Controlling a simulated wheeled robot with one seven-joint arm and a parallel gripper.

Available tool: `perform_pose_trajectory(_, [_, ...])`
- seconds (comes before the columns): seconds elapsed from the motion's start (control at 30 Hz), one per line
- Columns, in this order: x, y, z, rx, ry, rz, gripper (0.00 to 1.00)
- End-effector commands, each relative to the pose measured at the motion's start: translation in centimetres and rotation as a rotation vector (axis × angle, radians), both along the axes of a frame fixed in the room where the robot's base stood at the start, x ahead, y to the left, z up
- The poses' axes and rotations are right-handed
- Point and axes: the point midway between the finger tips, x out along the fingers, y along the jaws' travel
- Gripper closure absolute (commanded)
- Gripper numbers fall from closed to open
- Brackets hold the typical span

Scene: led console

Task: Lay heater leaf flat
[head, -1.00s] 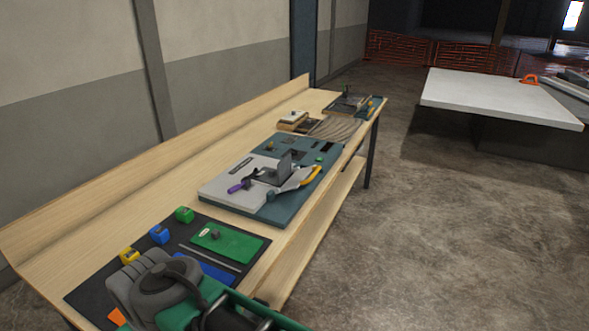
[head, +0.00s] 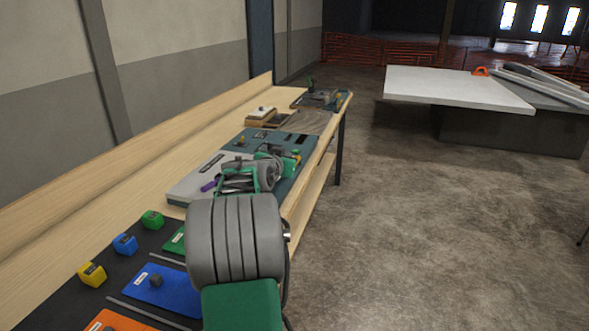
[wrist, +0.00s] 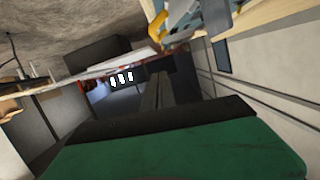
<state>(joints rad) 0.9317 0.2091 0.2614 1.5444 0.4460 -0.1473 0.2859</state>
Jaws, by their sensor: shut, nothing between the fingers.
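The console (head: 190,186), a light grey and teal board, lies on the workbench beyond my forearm. My green and grey wrist and hand are over its near right part. The heater leaf, an upright dark grey plate in the earlier head view, is hidden behind my arm now. My gripper (wrist: 157,82) shows in the wrist view as two dark fingers close together, shut and empty. A yellow-handled grey tool (wrist: 183,20) shows at the top of that view. I cannot tell whether the fingers touch anything.
A purple-handled tool (head: 210,184) lies on the console's left part. Nearer are green, blue and yellow blocks (head: 125,244) and a blue plate (head: 165,287) on a dark mat. A wooden box (head: 261,116) stands farther along. The bench's back strip is clear.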

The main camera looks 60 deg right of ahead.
Motion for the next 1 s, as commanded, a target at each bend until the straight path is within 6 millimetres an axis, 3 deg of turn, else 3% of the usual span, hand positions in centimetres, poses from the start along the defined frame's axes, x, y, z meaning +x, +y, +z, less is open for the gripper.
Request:
perform_pose_trajectory(0.17, [0.0, -2.1, -0.2, -0.004, 0.0, -0.007, 1.0])
perform_pose_trajectory(0.57, [1.5, -10.0, -2.4, -0.002, 0.001, -0.005, 1.0])
perform_pose_trajectory(0.73, [1.8, -9.6, -5.3, -0.001, 0.002, -0.003, 1.0])
perform_pose_trajectory(1.0, [1.9, -9.5, -6.4, -0.003, -0.001, -0.002, 1.0])
